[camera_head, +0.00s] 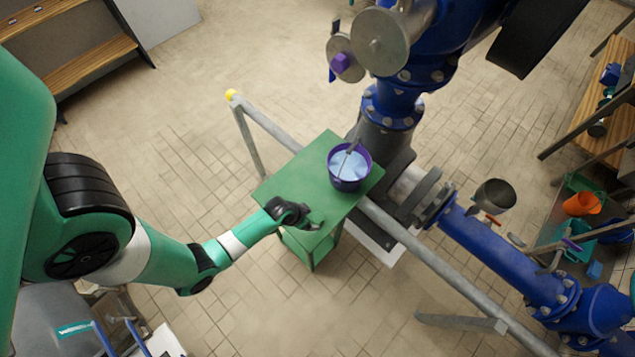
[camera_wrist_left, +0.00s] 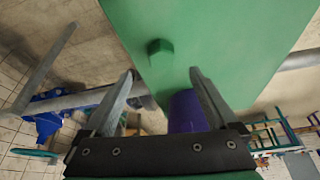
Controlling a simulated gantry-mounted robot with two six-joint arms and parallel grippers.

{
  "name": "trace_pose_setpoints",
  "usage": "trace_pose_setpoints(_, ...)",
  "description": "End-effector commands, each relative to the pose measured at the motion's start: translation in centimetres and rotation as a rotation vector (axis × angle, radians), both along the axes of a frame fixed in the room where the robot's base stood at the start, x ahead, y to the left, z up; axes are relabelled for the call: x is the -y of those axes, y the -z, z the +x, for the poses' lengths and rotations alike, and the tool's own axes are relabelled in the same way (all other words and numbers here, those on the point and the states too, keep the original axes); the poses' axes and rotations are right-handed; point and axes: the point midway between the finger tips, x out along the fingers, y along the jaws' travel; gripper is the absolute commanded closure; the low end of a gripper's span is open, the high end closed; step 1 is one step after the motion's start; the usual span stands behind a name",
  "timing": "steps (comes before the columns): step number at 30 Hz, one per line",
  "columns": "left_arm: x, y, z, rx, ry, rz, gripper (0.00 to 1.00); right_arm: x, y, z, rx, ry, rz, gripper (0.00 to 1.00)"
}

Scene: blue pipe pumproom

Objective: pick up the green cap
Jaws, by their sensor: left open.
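The green cap (camera_wrist_left: 160,47) is a small dark green block-like piece on the lighter green table top (camera_wrist_left: 222,40) in the left wrist view. It lies just beyond my left gripper (camera_wrist_left: 163,75), roughly in line with the gap between the fingers. The two grey fingers are spread apart with nothing between them. In the head view my left gripper (camera_head: 310,220) is over the front left part of the green table (camera_head: 300,173). I cannot make out the cap there, green on green near the gripper. My right gripper is not in view.
A purple bucket (camera_head: 349,182) with pale blue contents and a tool in it stands on the table's right side. A grey rail (camera_head: 440,268) runs beside the table. Large blue pipes (camera_head: 500,250) are to the right. Open tiled floor lies left of the table.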

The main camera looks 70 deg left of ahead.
Motion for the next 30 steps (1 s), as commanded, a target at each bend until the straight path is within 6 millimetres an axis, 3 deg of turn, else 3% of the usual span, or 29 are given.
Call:
trace_pose_setpoints(1, -0.2, 1.9, 0.4, 0.001, 0.000, 0.000, 0.07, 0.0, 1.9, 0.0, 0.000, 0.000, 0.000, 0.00)
trace_pose_setpoints(9, -0.5, 2.8, 1.2, 0.001, 0.000, 0.000, 0.07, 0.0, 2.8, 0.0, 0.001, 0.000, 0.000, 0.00)
trace_pose_setpoints(15, -1.3, 6.0, 2.6, 0.002, 0.000, 0.001, 0.07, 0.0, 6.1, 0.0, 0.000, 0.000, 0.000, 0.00)
trace_pose_setpoints(19, -1.5, 7.1, 3.2, 0.001, 0.001, 0.001, 0.07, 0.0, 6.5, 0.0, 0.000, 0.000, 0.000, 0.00)
trace_pose_setpoints(26, -1.5, 7.1, 3.3, 0.001, 0.001, 0.001, 0.07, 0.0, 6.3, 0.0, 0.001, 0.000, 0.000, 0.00)
trace_pose_setpoints(27, -1.5, 7.1, 3.3, 0.001, 0.001, 0.001, 0.09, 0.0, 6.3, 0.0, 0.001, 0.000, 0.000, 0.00)
trace_pose_setpoints(30, -1.5, 7.1, 3.3, 0.001, 0.001, 0.001, 0.27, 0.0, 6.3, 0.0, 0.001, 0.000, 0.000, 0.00)
